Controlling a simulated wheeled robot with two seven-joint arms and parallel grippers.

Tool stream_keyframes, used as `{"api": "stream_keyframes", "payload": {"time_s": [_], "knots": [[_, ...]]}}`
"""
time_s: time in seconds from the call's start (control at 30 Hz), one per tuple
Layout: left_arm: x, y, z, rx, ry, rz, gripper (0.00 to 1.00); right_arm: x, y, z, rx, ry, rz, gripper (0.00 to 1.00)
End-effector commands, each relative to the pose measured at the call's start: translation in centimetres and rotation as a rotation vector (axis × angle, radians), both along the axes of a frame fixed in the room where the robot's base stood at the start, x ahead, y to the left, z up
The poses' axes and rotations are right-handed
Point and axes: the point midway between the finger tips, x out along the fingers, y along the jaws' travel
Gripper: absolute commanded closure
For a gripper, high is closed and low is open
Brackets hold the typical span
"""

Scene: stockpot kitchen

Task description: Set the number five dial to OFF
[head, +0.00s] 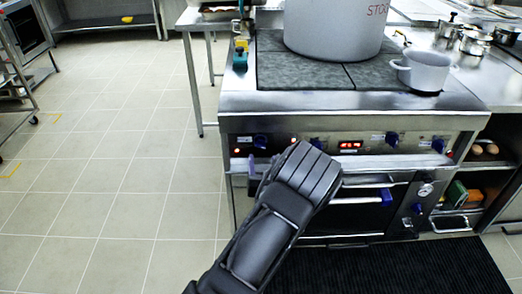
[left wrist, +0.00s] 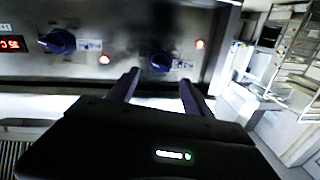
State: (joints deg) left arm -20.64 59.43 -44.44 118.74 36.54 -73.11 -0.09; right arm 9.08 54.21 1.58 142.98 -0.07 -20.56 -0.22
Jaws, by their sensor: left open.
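A row of blue dials is on the stove's steel front panel (head: 360,147). The leftmost dial (head: 260,141) shows just beyond my left gripper (head: 257,166); others are a second dial (head: 317,143), a third (head: 391,138) and a fourth (head: 438,145). The labels are too small to read, so I cannot tell which dial is number five. In the left wrist view my left gripper (left wrist: 157,90) is open and empty, its fingers pointing at the panel. One dial (left wrist: 161,62) shows ahead between the fingertips, apparently apart from them; another dial (left wrist: 58,41) is left of it.
A large stockpot (head: 335,30) and a small pot (head: 425,70) stand on the stove top. A red display (head: 350,145) is on the panel. Below are an oven door handle (head: 362,200) and a lower dial (head: 417,208). The tiled floor at left is clear.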

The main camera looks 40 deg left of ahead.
Motion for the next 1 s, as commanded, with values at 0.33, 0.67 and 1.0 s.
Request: {"api": "stream_keyframes", "payload": {"time_s": [0.33,0.67,1.0], "knots": [[1.4,1.3,-0.1,-0.002,0.001,0.001,0.42,0.0,0.0,0.0,0.000,0.000,0.000,0.64],[5.1,4.5,-0.2,-0.002,0.002,0.000,0.42,0.0,0.0,0.0,0.000,0.000,0.000,0.64],[5.8,5.2,-0.2,-0.003,0.004,0.000,0.42,0.0,0.0,0.0,0.000,0.000,0.000,0.64]]}}
